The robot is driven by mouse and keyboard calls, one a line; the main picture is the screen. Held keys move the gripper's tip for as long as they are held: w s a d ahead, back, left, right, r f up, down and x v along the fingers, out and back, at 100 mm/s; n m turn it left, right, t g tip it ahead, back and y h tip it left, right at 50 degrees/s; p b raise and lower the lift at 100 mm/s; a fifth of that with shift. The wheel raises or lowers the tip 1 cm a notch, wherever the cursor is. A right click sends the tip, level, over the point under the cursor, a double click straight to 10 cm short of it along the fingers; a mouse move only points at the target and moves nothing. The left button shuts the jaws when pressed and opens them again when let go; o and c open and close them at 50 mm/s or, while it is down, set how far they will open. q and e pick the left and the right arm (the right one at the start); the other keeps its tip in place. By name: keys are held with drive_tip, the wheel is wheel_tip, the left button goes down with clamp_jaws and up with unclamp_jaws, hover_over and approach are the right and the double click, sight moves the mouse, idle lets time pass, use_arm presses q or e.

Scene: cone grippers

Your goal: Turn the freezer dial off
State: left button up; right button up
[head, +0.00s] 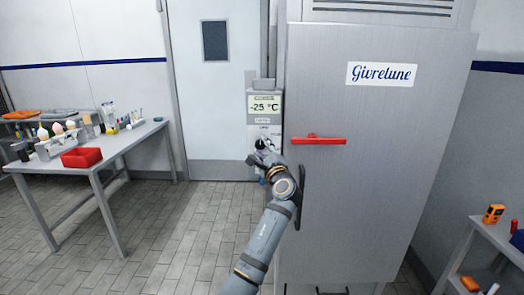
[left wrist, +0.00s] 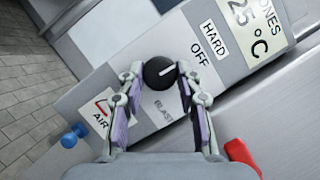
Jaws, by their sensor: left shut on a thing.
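The freezer's control panel (head: 264,112) is a narrow grey strip left of the big freezer door, with a display reading -25 °C. The dial (left wrist: 159,72) is a round black knob with a white pointer line. In the left wrist view the line points right and slightly up, toward the OFF label (left wrist: 197,48). HARD, AIR and BLAST labels also show around it. My left gripper (left wrist: 164,88) has its two fingers on either side of the dial and is shut on it. In the head view my left gripper (head: 262,160) is at the panel's lower part. My right gripper is out of view.
The freezer door (head: 390,150) has a red bar handle (head: 318,141) close to the right of my gripper. A table (head: 120,145) with a red bin (head: 81,157) and small items stands at left. A shelf stands at lower right. The tiled floor between is clear.

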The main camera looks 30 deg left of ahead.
use_arm(q)
drive_tip(key=shift+n, duration=0.4)
drive_tip(key=o, duration=1.1)
drive_tip(key=shift+o, duration=0.2)
drive_tip(key=shift+d, duration=0.1)
drive_tip(key=v, duration=0.7)
drive_tip(key=shift+s+d, duration=0.1)
drive_tip(key=shift+d, duration=0.05)
